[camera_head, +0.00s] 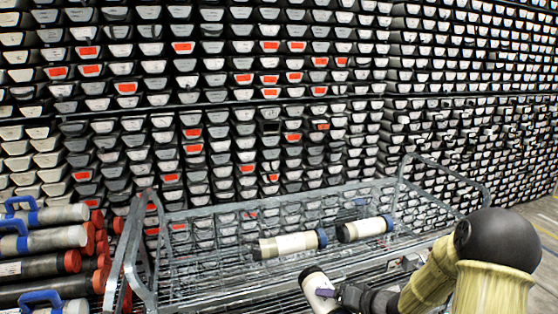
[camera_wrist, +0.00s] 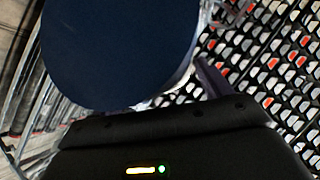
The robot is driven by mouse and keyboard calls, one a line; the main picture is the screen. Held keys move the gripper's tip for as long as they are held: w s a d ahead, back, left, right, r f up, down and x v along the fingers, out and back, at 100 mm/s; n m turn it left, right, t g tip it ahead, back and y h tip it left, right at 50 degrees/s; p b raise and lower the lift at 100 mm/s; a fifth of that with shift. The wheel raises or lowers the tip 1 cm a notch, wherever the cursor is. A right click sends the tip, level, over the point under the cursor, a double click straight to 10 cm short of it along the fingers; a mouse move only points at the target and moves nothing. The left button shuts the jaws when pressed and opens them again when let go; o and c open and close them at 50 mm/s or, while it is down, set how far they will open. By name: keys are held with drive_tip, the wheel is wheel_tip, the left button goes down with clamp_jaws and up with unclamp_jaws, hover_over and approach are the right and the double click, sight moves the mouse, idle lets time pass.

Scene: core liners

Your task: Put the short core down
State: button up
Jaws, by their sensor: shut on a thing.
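A short white core (camera_head: 319,291) with a dark end cap is held in my gripper (camera_head: 332,296), at the front of the metal cart. The core is tilted in the picture, its dark end toward the back left. In the wrist view a dark blue round cap (camera_wrist: 118,45) of the held core fills the upper left and hides most of the jaws. My gripper is shut on this core. I cannot tell whether it touches the cart's wire shelf (camera_head: 215,268). Two other white cores lie on the shelf behind it: a left one (camera_head: 288,244) and a right one (camera_head: 364,230).
Long cores with red ends and blue handles (camera_head: 45,240) are stacked at the left. A wall of labelled trays (camera_head: 220,100) stands behind the cart. The cart's raised end rails (camera_head: 128,250) bound the shelf. The shelf's left part looks clear.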

drive_tip(key=shift+s+a+r, duration=0.1)
drive_tip(key=shift+s+a, duration=0.05)
drive_tip(key=shift+a, duration=0.15)
drive_tip(key=shift+w+a+f+m+t, duration=0.3)
drive_tip(key=shift+w, duration=0.05)
drive_tip(key=shift+w+a+f+m+h, duration=0.2)
drive_tip(key=shift+a+f+m+h, duration=0.25)
drive_tip(key=shift+a, duration=0.2)
drive_tip(key=shift+w+a+f+m+t+h, duration=0.2)
drive_tip(key=shift+a+f+m+t+h, duration=0.1)
drive_tip(key=shift+f+m+t+h, duration=0.25)
drive_tip(key=shift+w+a+f+m+t+h+p, duration=0.15)
drive_tip(key=shift+f+m+t+h+p, duration=0.2)
drive_tip(key=shift+f, duration=0.4)
drive_tip(key=s+d+f+m+t+h, duration=0.1)
drive_tip(key=s+d+f+m+h, duration=0.2)
drive_tip(key=f, duration=0.6)
drive_tip(key=shift+s+d+m+h+p, duration=0.2)
drive_tip(key=shift+s+m+h+p, duration=0.2)
drive_tip(key=shift+m+h, duration=0.85)
